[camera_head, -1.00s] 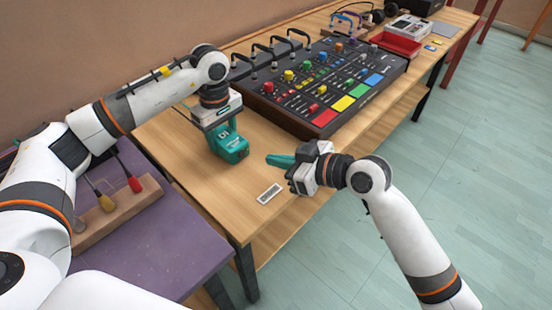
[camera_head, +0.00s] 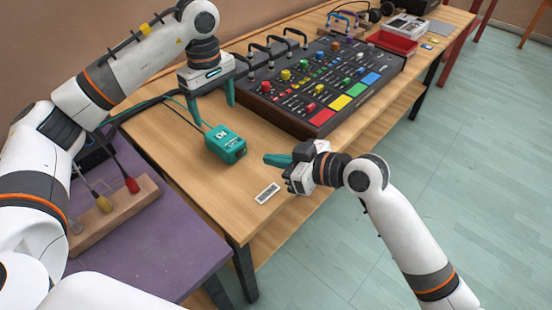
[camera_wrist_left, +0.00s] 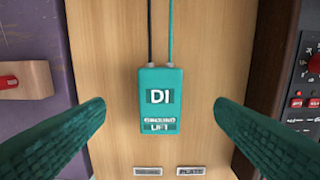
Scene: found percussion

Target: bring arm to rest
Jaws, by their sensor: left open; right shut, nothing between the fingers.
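My left gripper (camera_head: 213,104) is open and empty above the wooden table (camera_head: 165,140), with its fingers pointing down. A teal DI box (camera_head: 226,145) stands on the table below and apart from it. In the left wrist view the DI box (camera_wrist_left: 159,98) shows centred beyond the two spread teal fingers (camera_wrist_left: 143,125), with a dark and a teal cable running from its far end. My right gripper (camera_head: 268,159) is shut with nothing in it, pointing left over the table's front edge, to the right of the DI box.
A black mixer (camera_head: 320,82) with coloured knobs and pads fills the middle of the table. A small label (camera_head: 267,193) lies near the front edge. A purple table (camera_head: 150,250) with a wooden mallet holder (camera_head: 115,215) stands at left. A red tray (camera_head: 392,42) is further back.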

